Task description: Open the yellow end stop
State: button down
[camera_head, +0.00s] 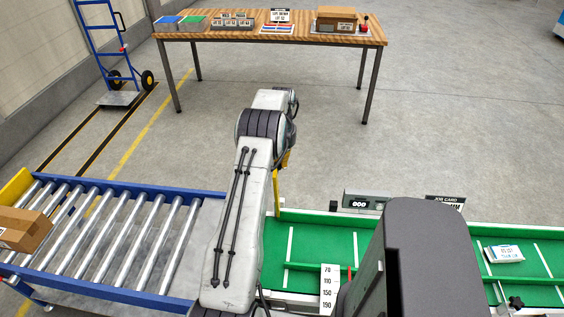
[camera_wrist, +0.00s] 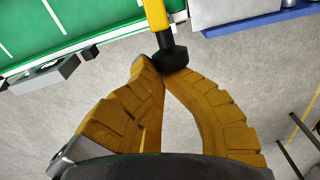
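The yellow end stop shows in the wrist view as a yellow bar (camera_wrist: 155,15) with a black knob (camera_wrist: 171,58) at its end. In the head view a slim yellow upright (camera_head: 277,190) stands beside my arm, where the roller conveyor meets the green belt. My gripper (camera_wrist: 165,72) has ochre ribbed fingers. They bow apart lower down and come together at the knob, with their tips against it. It looks shut on the knob. In the head view my arm hides most of the gripper and part of the end stop.
The blue roller conveyor (camera_head: 150,193) carries a cardboard box (camera_head: 22,230) beside a yellow end plate (camera_head: 14,188). The green belt (camera_head: 325,236) carries a small white carton (camera_head: 503,254). A wooden table (camera_head: 205,32) and blue hand truck (camera_head: 106,42) stand behind. The floor between is clear.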

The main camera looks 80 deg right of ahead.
jog(key=shift+w+d+f+p, duration=0.45)
jog(key=shift+w+f, duration=0.15)
jog(key=shift+w, duration=0.05)
jog(key=c, duration=1.3)
grip_release()
jog(key=shift+w+d, duration=0.15)
jog(key=shift+w, duration=0.1)
jog(key=o, duration=0.4)
jog(key=shift+w, duration=0.25)
jog(key=shift+c, duration=0.2)
jog(key=shift+o, duration=0.2)
jog(key=shift+s+d+r, duration=0.1)
notch_tip(320, 180, up, 12)
jog(key=shift+s, duration=0.2)
